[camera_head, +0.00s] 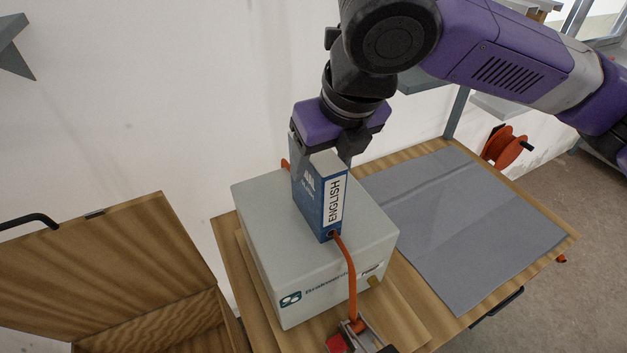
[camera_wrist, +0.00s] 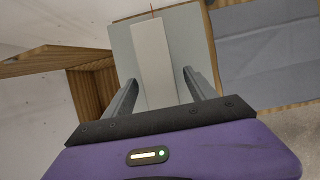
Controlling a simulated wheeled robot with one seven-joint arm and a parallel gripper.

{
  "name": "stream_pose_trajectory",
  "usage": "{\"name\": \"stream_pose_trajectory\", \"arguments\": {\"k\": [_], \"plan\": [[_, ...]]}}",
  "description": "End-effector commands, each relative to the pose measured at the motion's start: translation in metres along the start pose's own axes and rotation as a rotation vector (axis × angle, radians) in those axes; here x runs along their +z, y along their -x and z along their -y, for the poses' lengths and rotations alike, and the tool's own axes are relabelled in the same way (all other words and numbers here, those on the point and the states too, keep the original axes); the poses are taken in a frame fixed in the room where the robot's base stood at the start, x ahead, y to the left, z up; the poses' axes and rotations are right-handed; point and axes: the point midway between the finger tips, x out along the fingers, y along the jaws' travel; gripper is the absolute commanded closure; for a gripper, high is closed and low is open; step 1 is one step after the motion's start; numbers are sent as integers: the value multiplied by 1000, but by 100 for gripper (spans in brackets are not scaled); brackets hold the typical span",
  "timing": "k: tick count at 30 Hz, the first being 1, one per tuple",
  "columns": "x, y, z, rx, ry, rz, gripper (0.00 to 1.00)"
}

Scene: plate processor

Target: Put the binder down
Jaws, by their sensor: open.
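The blue binder (camera_head: 319,196) with a white "ENGLISH" label stands upright on top of the grey box (camera_head: 350,249). In the wrist view the binder's pale top edge (camera_wrist: 154,62) lies between my fingers, with the grey box (camera_wrist: 193,47) beneath it. My gripper (camera_head: 325,160) points down from above, its fingers on either side of the binder's upper part. In the wrist view my gripper (camera_wrist: 160,95) is open, with gaps between the fingers and the binder. The binder's underside and far side are hidden.
The box stands on a wooden table (camera_head: 408,303). An orange cable (camera_head: 349,275) runs over the box to a small device at the front. A grey mat (camera_head: 465,225) lies clear on the right. An open wooden chest (camera_head: 110,270) stands at the left. A wall is behind.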

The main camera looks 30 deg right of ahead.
Motion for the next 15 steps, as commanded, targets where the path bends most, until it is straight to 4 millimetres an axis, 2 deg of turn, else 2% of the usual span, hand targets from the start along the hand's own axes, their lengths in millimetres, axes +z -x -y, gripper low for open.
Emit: {"name": "stream_pose_trajectory", "arguments": {"k": [5,12,15], "plan": [[0,-17,0,0,-1,-3,35],[1,-51,0,-1,-2,-3,35],[1,-58,0,1,0,-1,35]]}}
